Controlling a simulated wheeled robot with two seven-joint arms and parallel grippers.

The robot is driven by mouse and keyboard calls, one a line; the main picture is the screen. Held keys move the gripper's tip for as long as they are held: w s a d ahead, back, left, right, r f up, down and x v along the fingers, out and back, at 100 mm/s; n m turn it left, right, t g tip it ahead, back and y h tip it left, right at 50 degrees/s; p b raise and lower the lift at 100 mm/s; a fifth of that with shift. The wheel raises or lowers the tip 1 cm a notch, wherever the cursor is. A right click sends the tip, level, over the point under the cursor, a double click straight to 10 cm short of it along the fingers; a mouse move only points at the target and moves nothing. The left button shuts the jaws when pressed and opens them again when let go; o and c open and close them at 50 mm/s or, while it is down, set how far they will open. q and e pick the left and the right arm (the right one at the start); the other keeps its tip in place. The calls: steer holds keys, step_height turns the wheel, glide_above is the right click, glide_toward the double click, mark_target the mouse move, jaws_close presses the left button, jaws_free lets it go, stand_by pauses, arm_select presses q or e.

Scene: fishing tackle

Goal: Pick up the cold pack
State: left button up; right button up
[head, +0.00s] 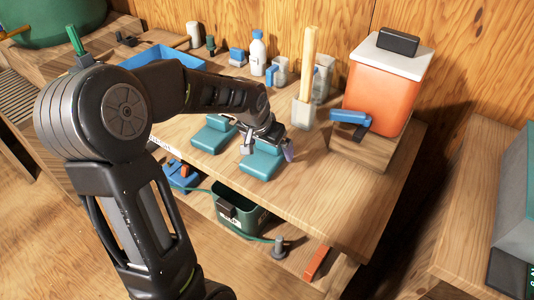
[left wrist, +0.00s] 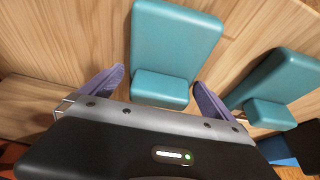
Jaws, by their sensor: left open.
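Two teal blocks, each a flat slab with a smaller raised block, lie on the wooden bench; they look like cold packs. The nearer teal pack (head: 260,166) is right under my left gripper (head: 268,150). In the left wrist view this pack (left wrist: 178,38) lies ahead of and between the two spread purple fingers (left wrist: 155,95), with nothing gripped. The other teal pack (head: 211,138) is to the left in the head view; it shows at the right in the left wrist view (left wrist: 285,80). My left gripper is open. My right gripper is not in view.
An orange cooler (head: 380,100) with a white lid stands on a wooden block at the back right, with a blue part in front. A blue tray (head: 165,54), bottles and a cup (head: 303,113) line the back. A green bin (head: 238,212) sits on the lower shelf.

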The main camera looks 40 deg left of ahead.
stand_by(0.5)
arm_select(q)
steer(key=shift+r, duration=0.1)
steer(key=c, duration=1.7)
step_height(320, 180, up, 10)
steer(key=shift+p, duration=0.45)
